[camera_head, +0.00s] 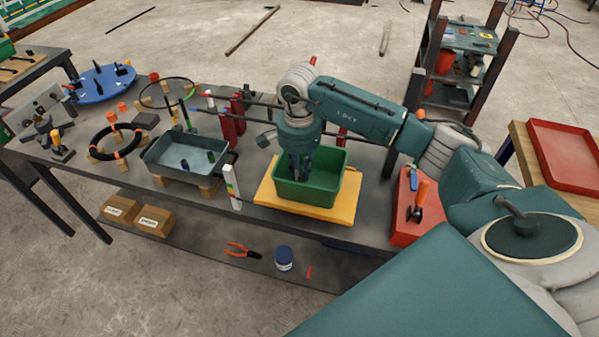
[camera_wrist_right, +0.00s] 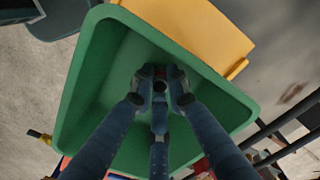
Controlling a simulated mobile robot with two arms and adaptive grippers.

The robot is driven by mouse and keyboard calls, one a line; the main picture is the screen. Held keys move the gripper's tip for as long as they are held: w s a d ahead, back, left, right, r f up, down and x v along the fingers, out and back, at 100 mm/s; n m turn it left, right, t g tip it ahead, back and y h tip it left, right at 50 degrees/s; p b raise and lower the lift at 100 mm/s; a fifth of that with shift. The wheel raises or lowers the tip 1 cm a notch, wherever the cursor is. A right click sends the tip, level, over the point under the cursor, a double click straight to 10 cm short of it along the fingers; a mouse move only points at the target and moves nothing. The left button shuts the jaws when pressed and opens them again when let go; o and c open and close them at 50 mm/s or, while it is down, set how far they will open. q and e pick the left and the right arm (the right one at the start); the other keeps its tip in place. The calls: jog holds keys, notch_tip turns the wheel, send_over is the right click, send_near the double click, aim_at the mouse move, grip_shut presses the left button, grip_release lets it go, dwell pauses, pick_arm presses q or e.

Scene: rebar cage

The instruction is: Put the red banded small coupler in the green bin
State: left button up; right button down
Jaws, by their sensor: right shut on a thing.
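The green bin (camera_head: 325,200) stands on a yellow board on the workbench, and it fills much of the right wrist view (camera_wrist_right: 85,105). My right gripper (camera_head: 301,176) points down into the bin's left part. In the right wrist view its fingers (camera_wrist_right: 160,82) are closed together around a small dark coupler (camera_wrist_right: 160,87) with a bit of red beside it. The fingers hide most of the coupler, so its band is hard to make out. The bin floor around the fingertips looks empty. My left gripper is not in view.
The yellow board (camera_head: 345,211) lies under the bin. A grey tray (camera_head: 160,172) with small dark parts, a white post (camera_head: 232,187) and upright red blocks (camera_head: 232,121) stand left of the bin. A red case (camera_head: 405,222) with an orange-handled tool is at the right.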

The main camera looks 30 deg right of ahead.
jog(key=shift+f, duration=0.2)
jog(key=c, duration=1.7)
grip_release()
jog(key=shift+r, duration=0.15)
jog(key=shift+r, duration=0.25)
notch_tip(320, 180, up, 12)
jog(key=b, duration=0.3)
jog(key=shift+f, duration=0.15)
